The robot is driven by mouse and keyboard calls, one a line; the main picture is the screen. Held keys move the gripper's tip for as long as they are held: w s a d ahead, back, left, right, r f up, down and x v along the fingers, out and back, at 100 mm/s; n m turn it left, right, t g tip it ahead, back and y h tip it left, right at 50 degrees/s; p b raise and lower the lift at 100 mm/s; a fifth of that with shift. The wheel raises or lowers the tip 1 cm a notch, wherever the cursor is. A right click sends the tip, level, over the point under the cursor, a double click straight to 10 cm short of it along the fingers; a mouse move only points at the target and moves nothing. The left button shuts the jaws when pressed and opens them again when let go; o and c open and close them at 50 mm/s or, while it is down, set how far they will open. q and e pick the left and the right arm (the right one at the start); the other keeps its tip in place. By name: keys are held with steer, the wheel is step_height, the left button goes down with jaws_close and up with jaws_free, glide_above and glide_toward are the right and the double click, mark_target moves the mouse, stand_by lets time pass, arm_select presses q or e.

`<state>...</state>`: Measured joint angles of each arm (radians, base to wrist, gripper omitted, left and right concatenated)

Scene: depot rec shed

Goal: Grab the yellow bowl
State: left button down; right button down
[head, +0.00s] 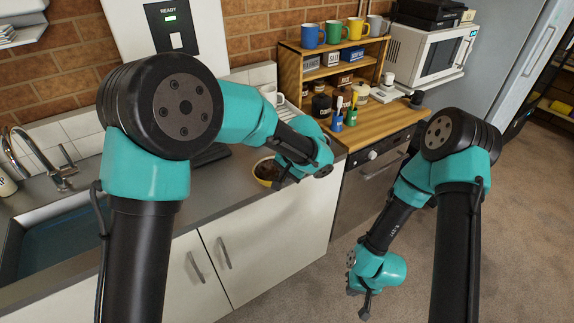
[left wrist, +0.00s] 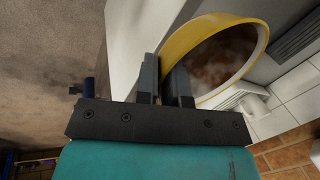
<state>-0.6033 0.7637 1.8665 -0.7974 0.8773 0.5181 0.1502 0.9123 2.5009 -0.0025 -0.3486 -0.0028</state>
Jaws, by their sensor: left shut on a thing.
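The yellow bowl (head: 262,181) is at the grey counter's right part, partly hidden by my left gripper (head: 284,184). The left wrist view shows its yellow rim (left wrist: 192,30), with something brown inside. There my left gripper (left wrist: 166,92) has one finger on each side of the bowl's wall and is shut on it. I cannot tell whether the bowl's base touches the counter. My right gripper (head: 366,304) hangs low over the floor, away from the bowl; its jaw state is unclear.
A sink (head: 55,240) lies left on the counter. A white mug (head: 270,95) stands behind my left forearm. To the right, a wooden shelf (head: 290,75) holds coloured mugs and jars, beside a white microwave (head: 425,55). The floor (head: 300,285) in front is clear.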

arm_select(q)
steer(key=shift+s+a+r, duration=0.1)
steer(key=shift+s+r, duration=0.05)
steer(key=shift+s, duration=0.9)
steer(key=shift+s+r, duration=0.1)
steer(key=shift+s, duration=0.95)
